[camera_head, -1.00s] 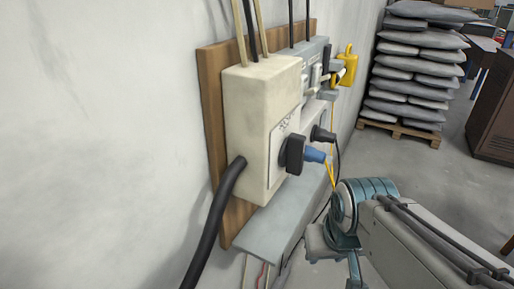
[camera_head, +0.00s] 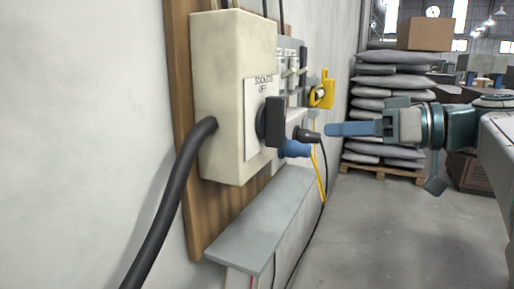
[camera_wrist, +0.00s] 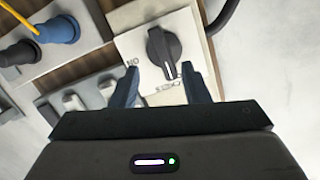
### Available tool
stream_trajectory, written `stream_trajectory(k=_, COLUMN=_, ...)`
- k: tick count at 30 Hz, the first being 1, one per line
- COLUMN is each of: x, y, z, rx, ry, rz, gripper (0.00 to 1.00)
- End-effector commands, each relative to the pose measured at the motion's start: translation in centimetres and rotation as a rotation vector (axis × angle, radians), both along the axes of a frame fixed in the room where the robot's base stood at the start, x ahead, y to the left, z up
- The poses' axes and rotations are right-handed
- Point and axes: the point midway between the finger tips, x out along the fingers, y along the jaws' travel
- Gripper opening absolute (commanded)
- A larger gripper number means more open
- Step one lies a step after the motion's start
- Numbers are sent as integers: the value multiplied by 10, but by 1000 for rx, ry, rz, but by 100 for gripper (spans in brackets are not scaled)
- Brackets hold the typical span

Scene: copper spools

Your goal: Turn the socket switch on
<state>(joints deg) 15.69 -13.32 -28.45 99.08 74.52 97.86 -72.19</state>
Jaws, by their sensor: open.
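The socket switch is a black rotary knob (camera_head: 274,122) on a pale plate on the front of a cream box (camera_head: 228,95). The plate is lettered "SOCKETS OFF" above the knob. In the wrist view the knob (camera_wrist: 164,48) lies ahead of the jaws, upside down to me, and its white mark points toward the SOCKETS lettering. "ON" shows inverted to the left of that. My gripper (camera_head: 330,129) is level with the knob in the head view, apart from it to the right. Its two fingers (camera_wrist: 160,85) are spread with nothing between them.
A blue plug (camera_head: 294,149) and a black plug (camera_head: 307,136) stick out close beside the knob. A thick black cable (camera_head: 175,190) leaves the box's left side. A grey ledge (camera_head: 262,215) juts out below. Stacked sacks stand behind; open floor lies right.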

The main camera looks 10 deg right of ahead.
Motion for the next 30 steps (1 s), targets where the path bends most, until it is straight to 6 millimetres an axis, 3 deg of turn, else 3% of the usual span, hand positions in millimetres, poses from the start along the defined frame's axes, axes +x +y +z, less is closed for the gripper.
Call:
stream_trajectory(k=6, x=-15, y=-26, z=20, rx=-29, ry=-282, rz=23, gripper=42)
stream_trajectory(k=11, x=-14, y=-23, z=27, rx=-37, ry=-332, rz=29, gripper=42)
stream_trajectory(k=30, x=54, y=72, z=27, rx=-36, ry=-327, rz=30, gripper=42)
